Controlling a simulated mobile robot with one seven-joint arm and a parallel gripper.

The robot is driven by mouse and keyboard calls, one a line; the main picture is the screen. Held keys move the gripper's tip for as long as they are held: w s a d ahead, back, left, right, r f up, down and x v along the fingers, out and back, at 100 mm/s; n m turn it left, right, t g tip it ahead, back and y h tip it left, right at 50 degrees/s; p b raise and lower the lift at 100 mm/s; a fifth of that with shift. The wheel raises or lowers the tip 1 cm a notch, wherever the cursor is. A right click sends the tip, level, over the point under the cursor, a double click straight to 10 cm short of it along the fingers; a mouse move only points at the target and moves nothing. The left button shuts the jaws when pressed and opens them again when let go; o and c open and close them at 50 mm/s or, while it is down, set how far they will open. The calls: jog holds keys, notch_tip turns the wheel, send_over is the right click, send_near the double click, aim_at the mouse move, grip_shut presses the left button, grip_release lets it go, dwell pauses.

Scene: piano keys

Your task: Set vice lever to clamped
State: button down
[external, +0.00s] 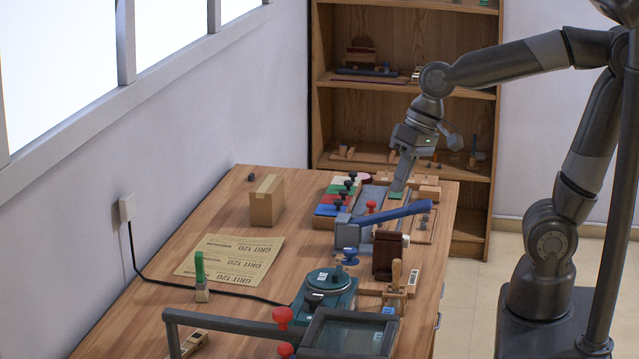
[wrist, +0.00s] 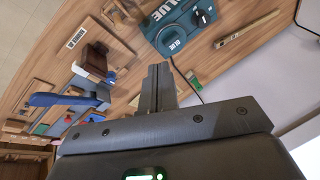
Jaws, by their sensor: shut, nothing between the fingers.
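The vice (external: 347,233) is a grey-blue block on the workbench, with a long blue lever (external: 392,212) that slants slightly upward to the right over the bench. In the wrist view the blue lever (wrist: 60,100) lies at the left, apart from my fingers. My gripper (external: 398,188) points down behind the lever in the external view, over the far part of the bench, and appears clear of it. Its fingers are together and empty, and they show at the centre of the wrist view (wrist: 158,82).
A dark brown block (external: 388,255) stands right beside the vice. A teal glue device (external: 325,292), a cardboard box (external: 267,201), a sandpaper sheet (external: 230,258) and coloured blocks (external: 335,197) crowd the bench (external: 180,290). A wooden shelf (external: 405,100) stands behind.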

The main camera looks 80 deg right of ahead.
jog(key=w+a+f+m+g+y, duration=0.3)
jog(key=w+a+f+m, duration=0.25)
jog(key=w+a, duration=0.4)
jog(key=m+g+y, duration=0.1)
jog(key=m+g, duration=0.1)
jog(key=m, duration=0.4)
send_near(285, 344)
jog(key=d, duration=0.1)
jog(key=d+r, duration=0.1)
jog(key=d, duration=0.1)
jog(key=d+r, duration=0.1)
jog(key=shift+s+d+r, duration=0.15)
jog(key=shift+d+r, duration=0.05)
jog(key=shift+d, duration=0.1)
jog(key=shift+w+a+f+y, duration=0.25)
jog(key=shift+a+f+y, duration=0.05)
jog(key=shift+a+f, duration=0.1)
jog(key=x, duration=1)
jog(key=shift+w, duration=0.15)
jog(key=shift+w+a+n, duration=0.1)
jog(key=shift+a+n, duration=0.15)
